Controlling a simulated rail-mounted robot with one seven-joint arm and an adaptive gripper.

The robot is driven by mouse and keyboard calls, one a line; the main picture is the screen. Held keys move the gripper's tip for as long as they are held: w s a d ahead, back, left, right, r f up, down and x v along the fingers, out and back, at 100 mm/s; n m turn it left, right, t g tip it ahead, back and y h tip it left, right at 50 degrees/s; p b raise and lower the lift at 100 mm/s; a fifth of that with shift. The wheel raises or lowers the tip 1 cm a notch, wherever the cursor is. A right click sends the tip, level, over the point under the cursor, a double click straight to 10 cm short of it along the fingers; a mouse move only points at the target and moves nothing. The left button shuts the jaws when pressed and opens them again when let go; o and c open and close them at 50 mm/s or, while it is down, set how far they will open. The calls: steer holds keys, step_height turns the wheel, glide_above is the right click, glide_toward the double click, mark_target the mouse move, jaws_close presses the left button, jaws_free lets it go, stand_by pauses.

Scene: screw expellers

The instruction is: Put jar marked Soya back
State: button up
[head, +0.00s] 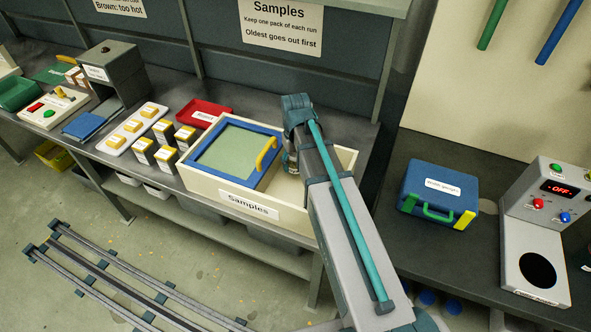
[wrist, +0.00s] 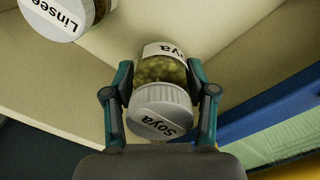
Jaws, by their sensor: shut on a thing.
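The Soya jar (wrist: 162,72), a clear jar of greenish beans with a grey-white lid marked Soya, is between the two fingers of my gripper (wrist: 158,75) in the wrist view. My gripper is shut on it, lid towards the camera. The jar is over or inside the open part of the cream Samples box (head: 204,187); whether its base touches the floor cannot be told. A Linseed jar (wrist: 68,14) stands at the wrist view's top left, partly cut off. In the head view my arm hides most of the gripper area.
A blue-framed lid (head: 206,150) with a green panel and yellow handle (head: 266,155) covers the box's left part, close to my gripper. Packs (head: 166,159) and a red tray (head: 203,112) lie left. A blue case (head: 439,190) is on the right bench.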

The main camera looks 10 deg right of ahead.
mark_target(296, 171)
steer(key=shift+f+p, duration=0.5)
steer(key=shift+f, duration=1.65)
steer(key=shift+f, duration=0.2)
steer(key=o, duration=1.4)
steer(key=shift+c, duration=0.2)
steer(key=shift+r, duration=0.15)
step_height(296, 171, up, 12)
steer(key=b, duration=0.3)
steer(key=shift+r, duration=0.1)
